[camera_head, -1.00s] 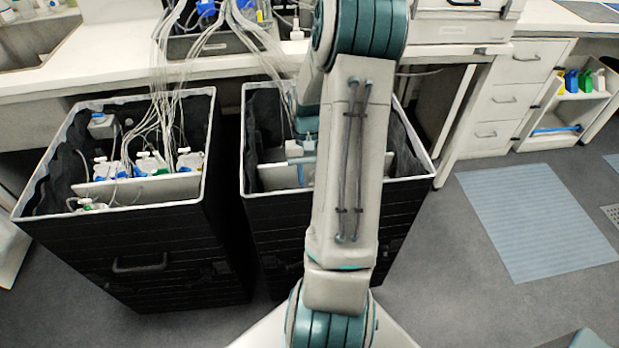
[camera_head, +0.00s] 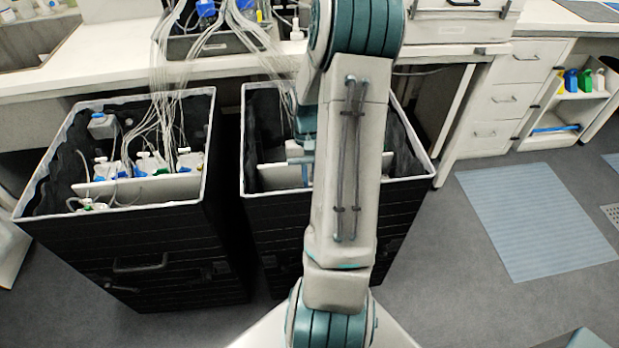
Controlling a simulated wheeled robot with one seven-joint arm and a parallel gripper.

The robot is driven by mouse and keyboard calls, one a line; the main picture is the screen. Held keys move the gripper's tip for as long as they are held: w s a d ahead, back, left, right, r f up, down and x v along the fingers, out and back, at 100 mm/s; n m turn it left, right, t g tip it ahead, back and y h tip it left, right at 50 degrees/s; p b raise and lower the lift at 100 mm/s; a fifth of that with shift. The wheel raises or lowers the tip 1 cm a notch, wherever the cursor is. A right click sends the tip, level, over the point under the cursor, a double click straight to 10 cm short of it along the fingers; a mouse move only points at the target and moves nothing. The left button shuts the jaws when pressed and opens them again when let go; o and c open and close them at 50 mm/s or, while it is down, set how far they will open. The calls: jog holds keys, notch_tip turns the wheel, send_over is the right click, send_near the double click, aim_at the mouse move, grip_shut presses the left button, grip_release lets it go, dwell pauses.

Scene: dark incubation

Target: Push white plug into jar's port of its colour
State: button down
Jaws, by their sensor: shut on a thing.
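My gripper (camera_head: 301,156) is down inside the right black-walled box (camera_head: 262,88), partly hidden behind my own arm. Its fingertips are too small and covered to make out, and the white plug it may hold does not show. The jar and its ports inside that box cannot be made out either; my arm covers most of the opening. A white divider panel (camera_head: 277,178) shows beside my gripper in the box.
The left black box (camera_head: 128,205) holds several bottles with blue, white and green parts and many thin tubes (camera_head: 172,115). Tubes also run from the bench into the right box. The bench (camera_head: 110,70) stands behind both boxes. Floor at right, with a blue mat (camera_head: 535,222), is clear.

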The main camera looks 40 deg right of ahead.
jog(key=shift+r, duration=0.2)
jog(key=shift+r+p, duration=0.8)
jog(key=shift+p, duration=0.05)
